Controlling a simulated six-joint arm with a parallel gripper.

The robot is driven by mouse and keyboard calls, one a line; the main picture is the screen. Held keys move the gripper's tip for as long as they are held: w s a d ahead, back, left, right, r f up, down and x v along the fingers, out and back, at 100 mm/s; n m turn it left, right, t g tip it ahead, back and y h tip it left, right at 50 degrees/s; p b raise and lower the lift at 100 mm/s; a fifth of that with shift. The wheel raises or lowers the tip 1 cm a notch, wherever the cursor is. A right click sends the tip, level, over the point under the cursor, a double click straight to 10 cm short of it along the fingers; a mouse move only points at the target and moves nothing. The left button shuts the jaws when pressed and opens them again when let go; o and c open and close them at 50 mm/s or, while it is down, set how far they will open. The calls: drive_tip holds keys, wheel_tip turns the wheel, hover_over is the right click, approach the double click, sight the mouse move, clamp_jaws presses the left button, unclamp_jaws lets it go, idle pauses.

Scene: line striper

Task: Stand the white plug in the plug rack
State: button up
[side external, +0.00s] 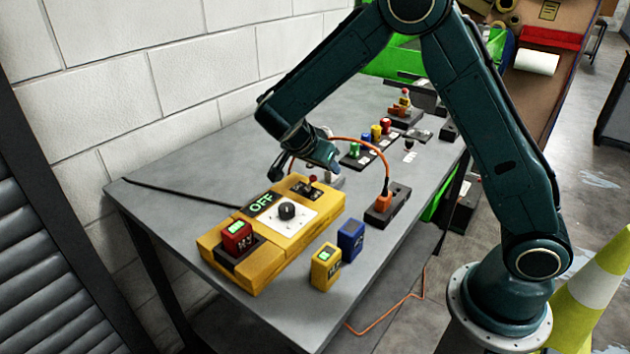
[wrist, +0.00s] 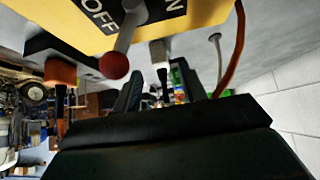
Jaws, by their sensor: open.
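The white plug (wrist: 158,50) shows upside down in the wrist view, with a dark cord end, just beyond the red-knobbed lever. In the side view a pale piece (side external: 334,181) beneath my gripper looks like it, mostly hidden. My gripper (side external: 327,164) is open above the table behind the lever; I see nothing held. A black block (side external: 399,192) with an orange plug (side external: 383,203) standing in it looks like the plug rack, though I cannot be sure. It is right of my gripper in the side view. The orange plug also shows in the wrist view (wrist: 60,72).
A yellow control box (side external: 290,222) with an OFF sign, dial and lever (side external: 311,181) stands in front of my gripper. An orange cable (side external: 350,138) arcs close by. Yellow (side external: 325,267) and blue (side external: 350,240) blocks stand at the near edge. Several coloured pieces (side external: 366,142) stand farther back.

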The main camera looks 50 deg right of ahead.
drive_tip(key=shift+x, duration=2)
drive_tip(key=shift+c, duration=0.4)
clamp_jaws()
drive_tip(key=shift+r, duration=0.85)
drive_tip(key=shift+r, duration=1.55)
drive_tip(key=shift+d+f, duration=0.1)
